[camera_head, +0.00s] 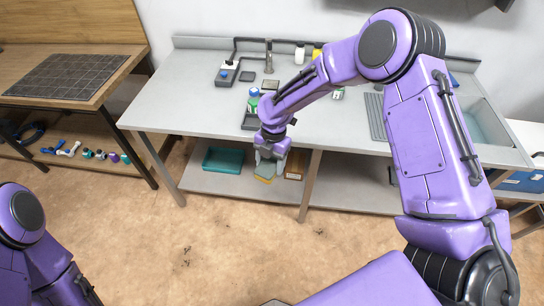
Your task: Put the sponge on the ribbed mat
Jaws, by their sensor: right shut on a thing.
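My right gripper (268,162) hangs in front of the grey counter's front edge, pointing down. It is shut on a small sponge (264,179), whose yellowish lower edge shows below the fingers. The rest of the sponge is hidden by the gripper. A grey ribbed mat (376,117) lies on the counter left of the sink, partly hidden behind my right arm. The gripper and sponge are well to the left of the mat and apart from it. My left arm shows at the lower left, but its gripper is out of view.
A sink (482,122) is at the right. A teal tray (222,160) sits on the shelf below. A wooden bench with a dark gridded panel (68,79) stands left.

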